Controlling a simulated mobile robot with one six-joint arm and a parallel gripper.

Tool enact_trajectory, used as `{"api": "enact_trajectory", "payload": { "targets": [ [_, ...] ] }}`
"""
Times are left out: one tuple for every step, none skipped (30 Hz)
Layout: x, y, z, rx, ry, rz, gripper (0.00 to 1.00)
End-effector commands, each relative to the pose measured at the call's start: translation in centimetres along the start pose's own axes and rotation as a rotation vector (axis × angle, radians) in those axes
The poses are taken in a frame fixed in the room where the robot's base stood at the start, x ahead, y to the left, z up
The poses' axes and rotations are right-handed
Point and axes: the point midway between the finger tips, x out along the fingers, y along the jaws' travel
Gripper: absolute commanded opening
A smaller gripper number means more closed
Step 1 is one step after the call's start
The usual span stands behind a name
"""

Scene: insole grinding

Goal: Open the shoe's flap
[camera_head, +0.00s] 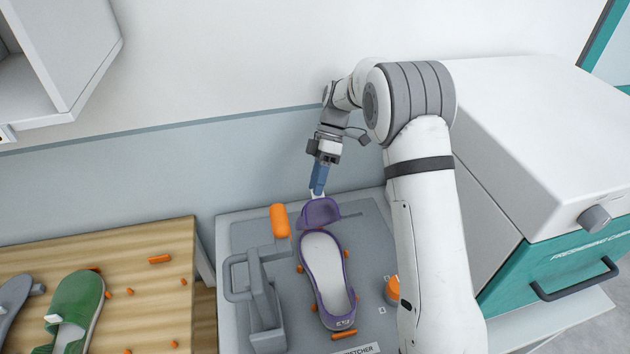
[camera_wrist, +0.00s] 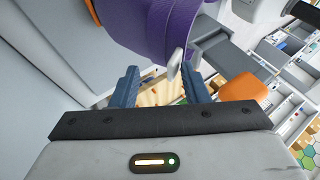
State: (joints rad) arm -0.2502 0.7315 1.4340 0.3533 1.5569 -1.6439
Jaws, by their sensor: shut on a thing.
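The purple shoe (camera_head: 349,285) lies on the grey machine bed, its pale insole (camera_head: 326,268) uncovered and facing up. Its purple flap (camera_head: 318,213) stands raised at the far end of the shoe. My gripper (camera_head: 317,194) is above the flap, pointing down, shut on the flap's upper edge. In the wrist view the flap (camera_wrist: 150,25) fills the top middle, and a small pale tab (camera_wrist: 174,64) lies by the right finger of my gripper (camera_wrist: 160,78). The exact contact between fingers and flap is partly hidden.
A grey clamp with an orange-handled lever (camera_head: 280,221) stands left of the shoe. An orange knob (camera_head: 392,288) is to its right. A wooden table (camera_head: 150,225) at left holds a green shoe (camera_head: 80,305) and orange bits. A white and teal machine (camera_head: 540,250) stands at right.

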Motion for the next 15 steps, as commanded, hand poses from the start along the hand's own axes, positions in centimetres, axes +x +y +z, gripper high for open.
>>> {"api": "enact_trajectory", "payload": {
  "targets": [
    [0.42,0.33,0.12,0.001,0.0,0.002,0.29],
    [0.41,0.33,0.12,0.002,0.0,0.002,0.29],
    [0.4,0.33,0.12,0.002,0.0,0.002,0.29],
    [0.38,0.33,0.12,0.002,0.0,0.002,0.29],
    [0.38,0.33,0.12,0.002,0.0,0.002,0.29],
    [0.37,0.33,0.12,0.002,0.0,0.002,0.29],
    [0.36,0.33,0.12,0.002,0.0,0.003,0.29],
    [0.35,0.33,0.12,0.002,0.0,0.003,0.29],
    [0.34,0.32,0.12,0.002,0.0,0.003,0.29],
    [0.33,0.32,0.12,0.002,0.0,0.003,0.29],
    [0.33,0.32,0.12,0.002,0.0,0.003,0.29],
    [0.3,0.31,0.1,0.002,0.0,0.003,0.29],
    [0.24,0.27,0.08,0.002,0.0,0.004,0.29],
    [0.13,0.21,0.03,0.002,0.0,0.004,0.29],
    [-0.09,0.08,-0.06,0.001,0.0,0.005,0.29]
  ]
}}
